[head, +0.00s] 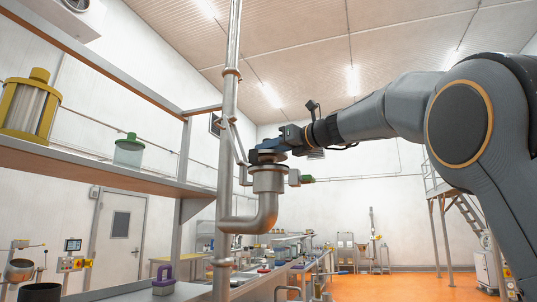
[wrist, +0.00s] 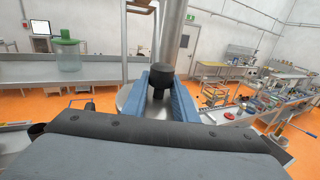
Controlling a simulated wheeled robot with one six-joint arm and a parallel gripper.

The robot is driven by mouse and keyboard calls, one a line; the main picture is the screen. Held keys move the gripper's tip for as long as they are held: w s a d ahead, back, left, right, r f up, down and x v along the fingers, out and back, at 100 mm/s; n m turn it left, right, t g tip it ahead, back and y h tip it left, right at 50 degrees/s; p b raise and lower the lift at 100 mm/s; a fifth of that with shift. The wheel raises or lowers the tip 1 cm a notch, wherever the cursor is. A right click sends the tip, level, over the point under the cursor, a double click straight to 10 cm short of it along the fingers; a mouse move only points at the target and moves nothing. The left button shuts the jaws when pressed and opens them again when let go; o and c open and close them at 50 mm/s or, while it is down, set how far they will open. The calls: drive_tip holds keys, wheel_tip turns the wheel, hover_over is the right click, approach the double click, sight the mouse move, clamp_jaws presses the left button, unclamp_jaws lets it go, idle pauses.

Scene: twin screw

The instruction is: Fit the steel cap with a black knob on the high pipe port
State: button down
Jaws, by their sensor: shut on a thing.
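The steel cap shows as a pale round disc (wrist: 128,97) under my fingers in the wrist view. Its black knob (wrist: 162,72) stands between the two blue fingers. My gripper (head: 268,154) is shut on the knob, at the top of the pipe port. The high pipe port (head: 268,182) is the upward-facing steel end of an elbow off the vertical pipe. The cap is at the port's mouth, roughly level. Whether it is fully seated or a little above the rim I cannot tell. My gripper body hides the port in the wrist view.
The vertical pipe (head: 229,110) rises just left of the port, close to my gripper. A shelf (head: 90,165) at left holds a yellow-framed filter (head: 28,105) and a green-lidded jar (head: 129,151).

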drive_tip(key=shift+f, duration=0.45)
drive_tip(key=shift+f+b, duration=0.3)
drive_tip(key=shift+f, duration=0.1)
drive_tip(key=shift+f, duration=0.25)
drive_tip(key=c, duration=1.4)
unclamp_jaws()
drive_tip(key=shift+c, duration=0.2)
